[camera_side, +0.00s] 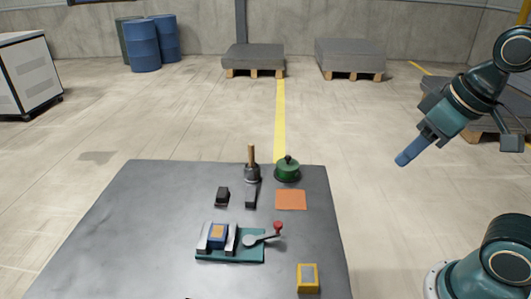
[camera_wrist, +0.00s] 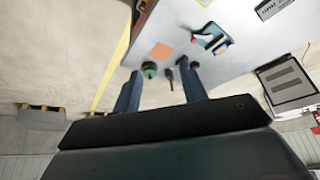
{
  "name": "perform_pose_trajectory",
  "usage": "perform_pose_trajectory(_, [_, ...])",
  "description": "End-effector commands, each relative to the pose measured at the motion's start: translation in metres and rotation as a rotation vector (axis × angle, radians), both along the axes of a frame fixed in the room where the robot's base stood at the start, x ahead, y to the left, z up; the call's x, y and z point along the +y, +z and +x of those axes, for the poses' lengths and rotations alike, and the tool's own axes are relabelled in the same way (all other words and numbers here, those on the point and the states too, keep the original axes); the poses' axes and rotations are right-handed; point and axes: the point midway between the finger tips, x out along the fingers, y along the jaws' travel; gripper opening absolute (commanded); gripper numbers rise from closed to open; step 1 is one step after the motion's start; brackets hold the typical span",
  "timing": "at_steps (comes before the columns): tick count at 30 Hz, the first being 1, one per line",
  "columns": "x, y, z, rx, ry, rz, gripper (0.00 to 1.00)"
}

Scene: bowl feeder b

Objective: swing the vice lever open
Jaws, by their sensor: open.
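The vice (camera_side: 245,257) has a teal base and stands near the front middle of the table in the side view. A blue block (camera_side: 218,235) with an orange-tan top sits between its grey jaws. The grey vice lever (camera_side: 262,239) points to the right and ends in a red knob (camera_side: 277,225). The vice (camera_wrist: 213,37) is small at the top of the wrist view. My gripper (camera_side: 402,161) is in the air right of the table, well away from the lever. In the wrist view my gripper (camera_wrist: 160,88) has its two fingers apart, with nothing held between them.
Behind the vice are a grey cup with a wooden handle (camera_side: 252,172), a green lidded thing (camera_side: 287,171), two dark blocks (camera_side: 222,195) and an orange mat (camera_side: 291,200). A yellow block (camera_side: 308,278) lies front right. The table's left side (camera_side: 120,230) is clear.

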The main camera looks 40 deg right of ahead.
Motion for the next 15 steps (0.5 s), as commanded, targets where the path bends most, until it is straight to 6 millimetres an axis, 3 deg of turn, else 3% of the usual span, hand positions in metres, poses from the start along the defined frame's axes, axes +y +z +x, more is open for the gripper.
perform_pose_trajectory(15, [0.013, 0.017, 0.083, 0.227, 0.089, -0.054, 0.42])
